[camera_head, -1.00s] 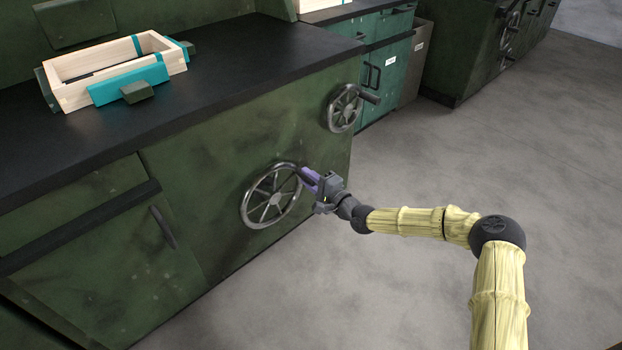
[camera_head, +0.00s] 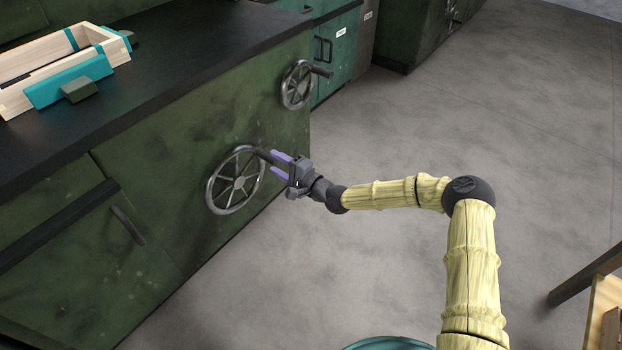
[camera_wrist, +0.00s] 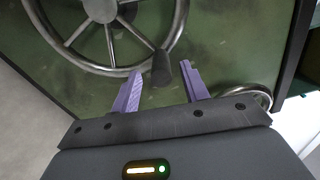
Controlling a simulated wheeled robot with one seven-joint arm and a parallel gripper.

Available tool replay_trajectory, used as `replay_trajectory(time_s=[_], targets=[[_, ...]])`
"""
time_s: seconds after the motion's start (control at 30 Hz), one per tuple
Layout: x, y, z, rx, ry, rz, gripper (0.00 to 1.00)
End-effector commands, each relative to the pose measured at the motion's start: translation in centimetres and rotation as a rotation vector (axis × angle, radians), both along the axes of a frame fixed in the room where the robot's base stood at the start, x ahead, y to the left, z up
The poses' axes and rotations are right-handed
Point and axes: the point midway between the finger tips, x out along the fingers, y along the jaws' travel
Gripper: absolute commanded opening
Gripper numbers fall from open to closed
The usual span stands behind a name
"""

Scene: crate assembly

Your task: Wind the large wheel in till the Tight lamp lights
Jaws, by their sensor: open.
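The large wheel (camera_head: 235,181), a grey spoked handwheel, is on the green cabinet front; part of it shows at the top of the wrist view (camera_wrist: 104,38). Its dark handle (camera_wrist: 161,69) sticks out from the rim, at the rim's upper right in the head view. My gripper (camera_head: 275,161) is at the wheel's right side with its purple fingers apart. In the wrist view the handle's end lies between the two fingertips, with a gap visible on the right; contact on the left is unclear. I see no lamp labelled Tight.
A smaller handwheel (camera_head: 297,86) with its own handle is higher up, near the cabinet's right corner. A wooden crate frame (camera_head: 40,58) with teal strips stands on the dark worktop (camera_head: 165,72). Open grey floor lies right of the cabinet. A teal round thing (camera_head: 390,344) shows at the bottom edge.

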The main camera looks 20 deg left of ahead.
Motion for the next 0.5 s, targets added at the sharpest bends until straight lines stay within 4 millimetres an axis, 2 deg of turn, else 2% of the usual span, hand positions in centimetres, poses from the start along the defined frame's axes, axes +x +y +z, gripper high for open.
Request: replay_trajectory(time_s=[0.1,0.5], targets=[[-0.7,-2.5,0.4,-0.001,0.002,-0.003,0.45],[-3.3,-10.1,0.3,-0.001,0.002,-0.005,0.45]])
